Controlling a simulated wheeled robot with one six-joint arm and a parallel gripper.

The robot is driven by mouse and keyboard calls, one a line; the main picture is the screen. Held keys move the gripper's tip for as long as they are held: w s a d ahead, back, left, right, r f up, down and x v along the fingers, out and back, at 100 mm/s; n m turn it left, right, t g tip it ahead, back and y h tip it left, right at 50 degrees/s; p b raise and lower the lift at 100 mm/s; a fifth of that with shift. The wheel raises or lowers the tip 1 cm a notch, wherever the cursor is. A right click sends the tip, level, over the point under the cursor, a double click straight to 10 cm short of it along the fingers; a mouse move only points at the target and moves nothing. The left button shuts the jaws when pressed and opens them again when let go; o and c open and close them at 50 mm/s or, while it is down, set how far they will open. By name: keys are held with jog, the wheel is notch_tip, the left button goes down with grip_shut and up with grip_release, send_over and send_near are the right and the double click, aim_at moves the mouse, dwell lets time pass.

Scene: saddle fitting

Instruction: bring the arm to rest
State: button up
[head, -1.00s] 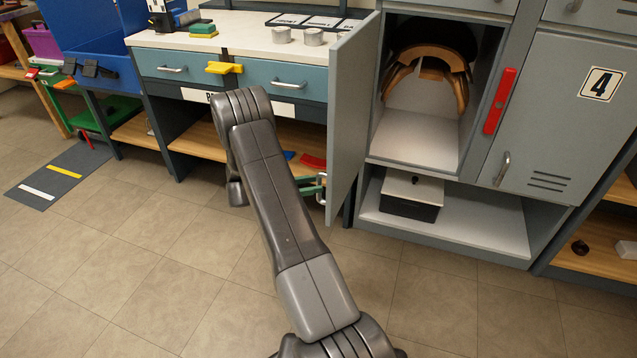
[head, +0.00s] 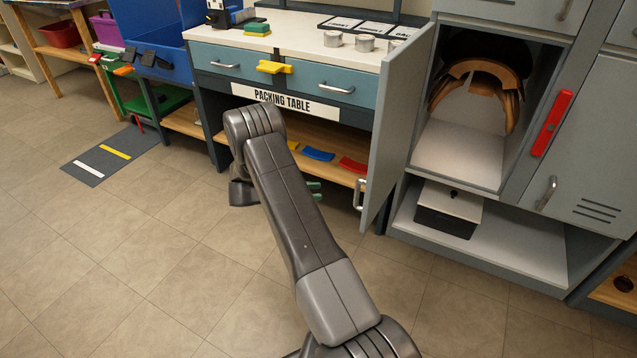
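My arm (head: 290,215) reaches forward from the bottom of the head view, with its elbow bend in front of the packing table. My gripper (head: 314,191) is mostly hidden behind my forearm. Only small green tips show at the forearm's right edge, too little to tell open from shut. The tips are left of the open locker door (head: 396,130) and apart from its handle (head: 359,193) in the picture. A brown saddle-shaped thing (head: 483,75) sits inside the open locker compartment (head: 455,160).
The packing table (head: 285,101) stands behind my arm, with blue (head: 318,154) and red (head: 352,164) pieces on its lower shelf. A black-and-white box (head: 450,205) sits under the compartment. A grey mat (head: 108,155) lies at left. The floor (head: 130,260) at left is clear.

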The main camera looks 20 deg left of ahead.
aim_at(356, 202)
jog(key=shift+s+b+x, duration=0.2)
jog(key=shift+b+x, duration=1)
jog(key=shift+x, duration=5.7)
